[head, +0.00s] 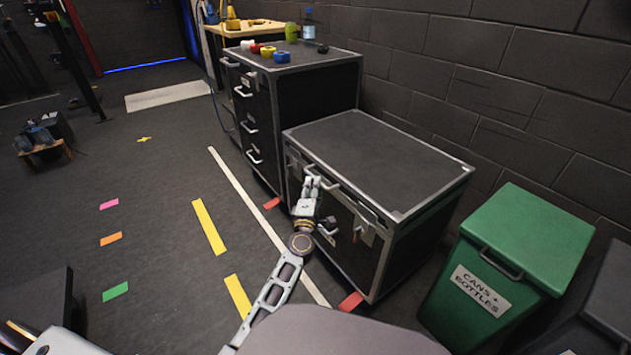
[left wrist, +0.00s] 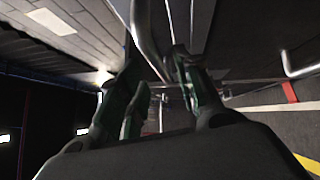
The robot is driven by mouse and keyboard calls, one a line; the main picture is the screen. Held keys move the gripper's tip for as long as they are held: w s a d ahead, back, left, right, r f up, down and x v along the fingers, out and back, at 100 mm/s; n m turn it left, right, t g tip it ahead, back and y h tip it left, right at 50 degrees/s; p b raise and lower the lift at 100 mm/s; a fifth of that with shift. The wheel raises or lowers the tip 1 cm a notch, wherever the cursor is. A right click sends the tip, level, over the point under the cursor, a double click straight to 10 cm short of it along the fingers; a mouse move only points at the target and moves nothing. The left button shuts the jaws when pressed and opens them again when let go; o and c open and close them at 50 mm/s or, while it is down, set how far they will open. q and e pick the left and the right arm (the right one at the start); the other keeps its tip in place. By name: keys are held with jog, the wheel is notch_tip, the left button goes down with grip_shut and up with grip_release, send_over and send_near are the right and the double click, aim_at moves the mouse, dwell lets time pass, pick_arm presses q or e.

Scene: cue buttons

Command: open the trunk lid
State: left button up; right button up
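The trunk (head: 345,243) is a black case with metal edges, standing against the wall. Its flat dark lid (head: 385,160) is shut. A pale handle bar (head: 345,193) runs along the upper front, with a latch (head: 365,233) near its right end. My left gripper (head: 311,185) is at the front of the trunk, close to the left part of the bar. In the left wrist view, the fingers (left wrist: 160,85) stand apart, and a metal bar (left wrist: 150,45) reaches down between them. Whether they touch it is unclear. My right gripper is in neither view.
A black drawer cabinet (head: 305,95) with tape rolls and a bottle on top stands left of the trunk. A green bin (head: 525,240) labelled for cans and bottles stands at its right. A brick wall is behind. The floor at left is mostly clear, with coloured tape marks.

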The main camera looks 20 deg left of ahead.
pick_arm(q)
jog(key=w, duration=0.3)
jog(key=shift+w+a+r+b, duration=0.1)
jog(key=shift+a+r+b, duration=0.1)
jog(key=shift+b, duration=0.1)
jog(key=shift+w, duration=0.4)
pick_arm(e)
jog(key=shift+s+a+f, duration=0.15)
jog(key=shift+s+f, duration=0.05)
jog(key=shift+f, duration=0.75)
pick_arm(q)
jog(key=shift+r, duration=0.1)
jog(key=shift+c, duration=0.3)
grip_shut()
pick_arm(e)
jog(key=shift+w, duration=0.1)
